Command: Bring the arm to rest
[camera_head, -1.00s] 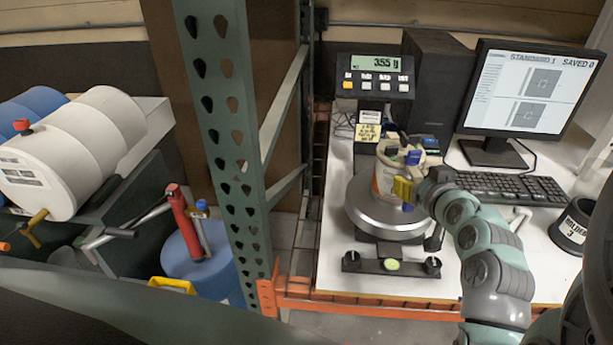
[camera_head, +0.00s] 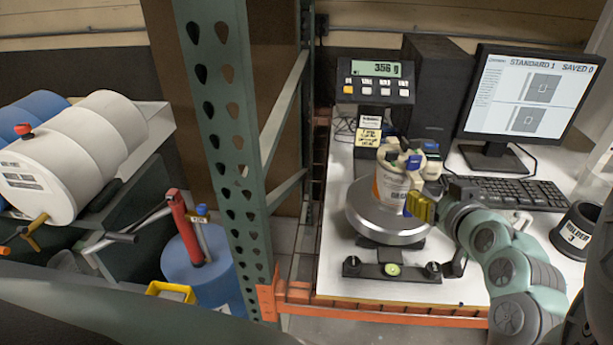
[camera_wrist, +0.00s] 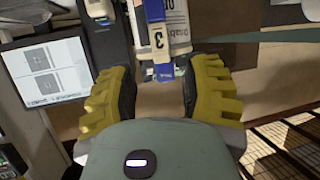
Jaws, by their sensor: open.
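My gripper (camera_head: 421,206) has yellow ridged fingers and is at the right side of the scale, beside a white can with an orange label (camera_head: 390,187). The can stands on the scale's round metal plate (camera_head: 386,231). In the wrist view my gripper (camera_wrist: 160,98) is open, with nothing between its fingers. Beyond the fingertips there is a blue-and-white part marked 3 (camera_wrist: 158,38). Whether the fingers touch the can cannot be told.
The scale display (camera_head: 377,70) stands behind the plate and reads about 356. A monitor (camera_head: 533,90), keyboard (camera_head: 508,191) and black holder marked 3 (camera_head: 575,232) are to the right. A green rack post (camera_head: 228,140) rises at left, with drums (camera_head: 75,165) beyond it.

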